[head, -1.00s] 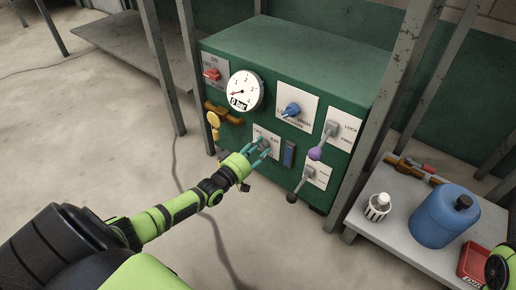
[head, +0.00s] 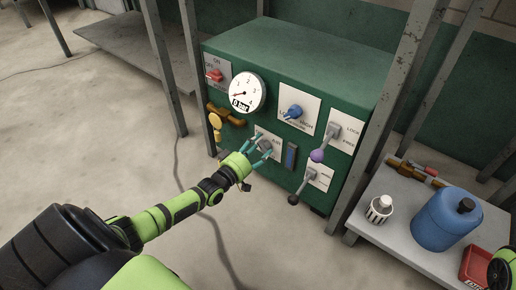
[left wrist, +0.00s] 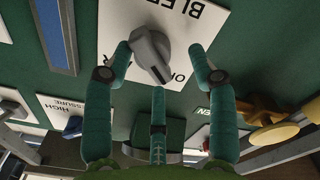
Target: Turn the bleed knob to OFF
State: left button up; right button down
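The grey bleed knob (left wrist: 150,52) sits on a white plate (left wrist: 205,22) marked BLEED on the green panel. The knob's bar lies at a slant in the left wrist view. Its lettering is partly covered, so I cannot tell its exact setting. My left gripper (head: 263,147) is at this plate in the head view. In the left wrist view its teal fingers (left wrist: 158,68) are spread around the knob, one close at its left, one apart at its right, one below. Contact is unclear. My right gripper's fingers are out of view.
The green panel box (head: 300,55) also carries a gauge (head: 246,92) reading about 0 bar, a red switch (head: 214,75), a blue knob (head: 295,111), a purple-tipped lever (head: 318,155) and a dark-tipped lever (head: 294,199). A side table (head: 400,255) holds a blue jug (head: 440,222).

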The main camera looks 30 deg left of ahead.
pick_arm(q)
jog(key=shift+s+d, duration=0.1)
jog(key=shift+d, duration=0.05)
jog(key=s+a, duration=0.1)
jog(key=s, duration=1.1)
jog(key=shift+w, duration=0.1)
